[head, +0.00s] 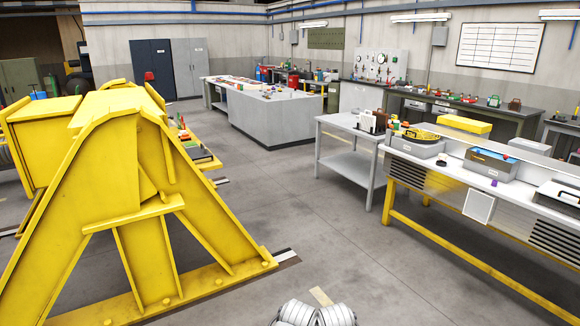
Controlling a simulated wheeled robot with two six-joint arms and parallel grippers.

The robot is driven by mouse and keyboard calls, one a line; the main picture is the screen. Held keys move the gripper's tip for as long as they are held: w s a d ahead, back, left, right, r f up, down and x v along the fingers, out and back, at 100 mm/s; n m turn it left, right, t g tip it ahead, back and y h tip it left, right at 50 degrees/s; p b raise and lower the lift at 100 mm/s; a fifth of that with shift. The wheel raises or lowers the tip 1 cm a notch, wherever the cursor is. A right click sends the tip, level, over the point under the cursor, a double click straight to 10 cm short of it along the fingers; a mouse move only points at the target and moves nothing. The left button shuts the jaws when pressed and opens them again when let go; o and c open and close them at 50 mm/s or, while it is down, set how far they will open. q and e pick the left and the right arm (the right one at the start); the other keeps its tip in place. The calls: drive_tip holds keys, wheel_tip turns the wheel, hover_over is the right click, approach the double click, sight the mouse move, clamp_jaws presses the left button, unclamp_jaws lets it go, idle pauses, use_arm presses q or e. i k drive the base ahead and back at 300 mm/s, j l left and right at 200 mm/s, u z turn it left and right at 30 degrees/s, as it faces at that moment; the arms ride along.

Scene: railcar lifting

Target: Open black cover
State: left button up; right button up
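I cannot pick out a black cover with certainty. Dark candidates in the head view are a black-and-yellow round item (418,134) on a grey box on the right workbench, and a small black round thing (441,163) on the bench top. A white case with a dark handle (562,194) sits at the bench's right end, cut by the picture edge. Pale rounded parts at the bottom middle look like mine, but no gripper fingers show there. Neither gripper can be made out.
The yellow-legged workbench (400,147) runs along the right, with a blue-grey bin (490,166) on it. A grey table (350,165) stands beside it. A large yellow steel stand (140,215) fills the left. The grey floor (290,215) between them is clear.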

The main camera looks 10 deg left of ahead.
sight(202, 151)
drive_tip(key=i+u, duration=0.2)
drive_tip(key=i, duration=0.85)
drive_tip(key=i+u, duration=0.2)
drive_tip(key=i, duration=2.6)
drive_tip(key=i+u, duration=0.15)
drive_tip(key=u, duration=0.3)
